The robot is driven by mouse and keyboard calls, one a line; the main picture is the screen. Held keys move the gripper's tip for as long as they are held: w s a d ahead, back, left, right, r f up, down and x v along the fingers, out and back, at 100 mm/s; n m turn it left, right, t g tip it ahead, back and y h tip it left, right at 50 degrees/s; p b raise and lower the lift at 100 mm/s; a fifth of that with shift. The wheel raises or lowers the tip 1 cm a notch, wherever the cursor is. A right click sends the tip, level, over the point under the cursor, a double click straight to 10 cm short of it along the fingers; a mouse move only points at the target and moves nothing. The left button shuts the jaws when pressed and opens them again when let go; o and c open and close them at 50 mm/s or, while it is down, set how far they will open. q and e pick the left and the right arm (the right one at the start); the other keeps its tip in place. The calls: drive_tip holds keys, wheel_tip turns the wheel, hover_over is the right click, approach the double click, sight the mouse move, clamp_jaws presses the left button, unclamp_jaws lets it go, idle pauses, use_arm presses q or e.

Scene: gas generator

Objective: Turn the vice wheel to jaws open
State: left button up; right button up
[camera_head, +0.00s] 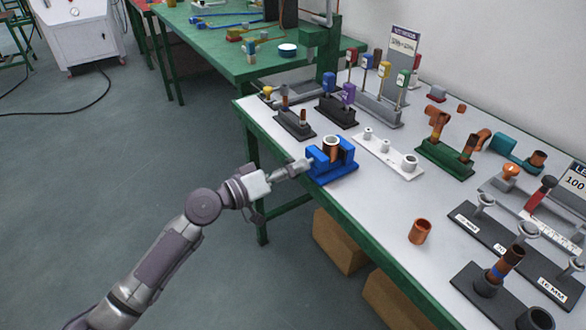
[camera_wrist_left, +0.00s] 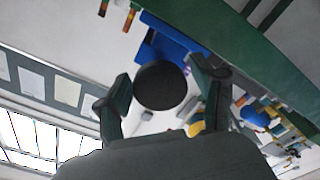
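The blue vice (camera_head: 331,166) stands at the near left edge of the white-topped table, with a copper-coloured pipe piece (camera_head: 332,147) upright between its jaws. My left gripper (camera_head: 303,165) is at the vice's left side in the head view. In the left wrist view, a dark round wheel (camera_wrist_left: 160,86) lies between the two spread fingers of my left gripper (camera_wrist_left: 160,74), with the blue vice body (camera_wrist_left: 173,48) behind it. The fingers are open around the wheel, and I cannot tell whether they touch it. In the head view the wheel is mostly hidden by the gripper. My right gripper is not in view.
A black stand (camera_head: 338,111) and a white plate with grey fittings (camera_head: 388,155) stand close behind and right of the vice. Cardboard boxes (camera_head: 339,243) sit under the table.

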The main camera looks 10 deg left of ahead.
use_arm(q)
drive_tip(key=v, duration=1.2)
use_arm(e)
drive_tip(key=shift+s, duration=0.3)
